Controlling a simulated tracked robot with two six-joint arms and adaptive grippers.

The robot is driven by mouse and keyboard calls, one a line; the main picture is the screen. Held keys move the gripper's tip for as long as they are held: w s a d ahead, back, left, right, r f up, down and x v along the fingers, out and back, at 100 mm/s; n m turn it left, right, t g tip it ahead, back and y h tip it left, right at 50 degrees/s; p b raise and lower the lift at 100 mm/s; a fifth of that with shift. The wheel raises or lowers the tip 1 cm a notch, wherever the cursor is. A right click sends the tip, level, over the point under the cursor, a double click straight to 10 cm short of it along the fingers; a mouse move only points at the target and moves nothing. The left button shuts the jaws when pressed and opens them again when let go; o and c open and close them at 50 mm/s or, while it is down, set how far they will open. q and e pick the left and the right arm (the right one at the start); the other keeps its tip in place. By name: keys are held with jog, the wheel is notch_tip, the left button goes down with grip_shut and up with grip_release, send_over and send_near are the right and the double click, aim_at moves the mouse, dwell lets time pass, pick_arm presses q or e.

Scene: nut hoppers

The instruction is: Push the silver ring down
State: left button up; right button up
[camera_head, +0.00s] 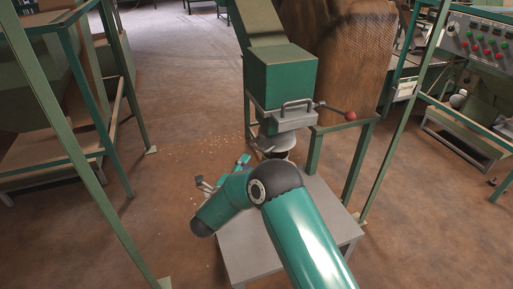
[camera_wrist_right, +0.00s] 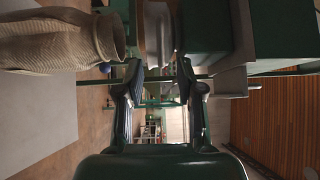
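The green hopper (camera_head: 282,78) stands at the middle. A silver metal part with a handle bar (camera_head: 297,104) is on its underside, above the green spout (camera_head: 272,127). I cannot tell which silver part is the ring. In the right wrist view, turned on its side, a pale metallic cylinder (camera_wrist_right: 158,28) shows at the top, beyond the fingers. My right gripper (camera_wrist_right: 159,76) has its two fingers apart with nothing between them. In the head view my right arm hides part of the space below the spout. My left gripper is not in view.
A woven sack (camera_wrist_right: 50,44) with an open mouth is at the left of the wrist view. A lever with a red knob (camera_head: 350,115) sticks out right. Green frame posts (camera_head: 375,165) stand to the right.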

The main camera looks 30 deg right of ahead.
aim_at(256, 148)
jog(key=p+x, duration=0.1)
jog(key=x, duration=0.8)
jog(key=shift+d, duration=0.15)
jog(key=shift+c, duration=0.3)
grip_shut()
